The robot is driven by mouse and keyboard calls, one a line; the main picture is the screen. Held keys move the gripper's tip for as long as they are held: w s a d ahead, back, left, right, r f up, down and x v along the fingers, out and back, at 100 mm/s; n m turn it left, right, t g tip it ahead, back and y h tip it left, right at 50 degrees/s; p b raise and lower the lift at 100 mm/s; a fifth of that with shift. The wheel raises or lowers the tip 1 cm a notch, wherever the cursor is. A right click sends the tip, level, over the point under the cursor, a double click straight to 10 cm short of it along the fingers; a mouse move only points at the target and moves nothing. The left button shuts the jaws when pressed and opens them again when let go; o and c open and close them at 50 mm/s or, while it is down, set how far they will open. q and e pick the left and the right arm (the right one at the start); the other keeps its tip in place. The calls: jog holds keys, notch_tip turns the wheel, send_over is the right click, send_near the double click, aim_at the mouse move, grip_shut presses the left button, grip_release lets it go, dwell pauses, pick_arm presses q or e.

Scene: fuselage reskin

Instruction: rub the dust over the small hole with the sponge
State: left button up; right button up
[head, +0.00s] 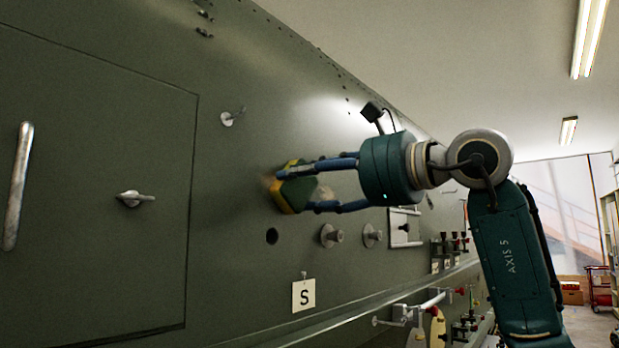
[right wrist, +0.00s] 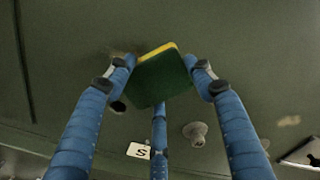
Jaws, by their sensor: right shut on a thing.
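My right gripper (head: 325,182) is shut on a sponge (head: 291,187), green with a yellow side. The sponge is at the green fuselage skin (head: 235,190), yellow side toward it; whether it touches cannot be told for sure. The right wrist view also shows the sponge (right wrist: 160,80) between blue fingers. A faint brown dust smudge (head: 268,181) shows at the sponge's left edge; the sponge may hide more. A small dark round hole (head: 272,236) is in the skin just below the sponge. It also shows in the right wrist view (right wrist: 118,106). My left gripper is out of view.
Two round knobs (head: 331,236) stick out right of the hole. A card marked S (head: 304,294) hangs below. At left are a panel with a latch (head: 135,198) and a long handle (head: 18,186). A ledge with tools (head: 445,298) runs along the lower right.

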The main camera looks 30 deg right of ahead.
jog(key=shift+s+a, duration=0.4)
jog(key=shift+a, duration=0.8)
jog(key=shift+s+a, duration=0.45)
jog(key=shift+a, duration=0.7)
jog(key=shift+s+a, duration=0.4)
jog(key=shift+a, duration=0.8)
jog(key=shift+d, duration=0.15)
jog(key=shift+s+d, duration=0.2)
jog(key=shift+s, duration=0.4)
jog(key=shift+v, duration=2.3)
jog(key=v, duration=0.3)
jog(key=shift+f, duration=0.1)
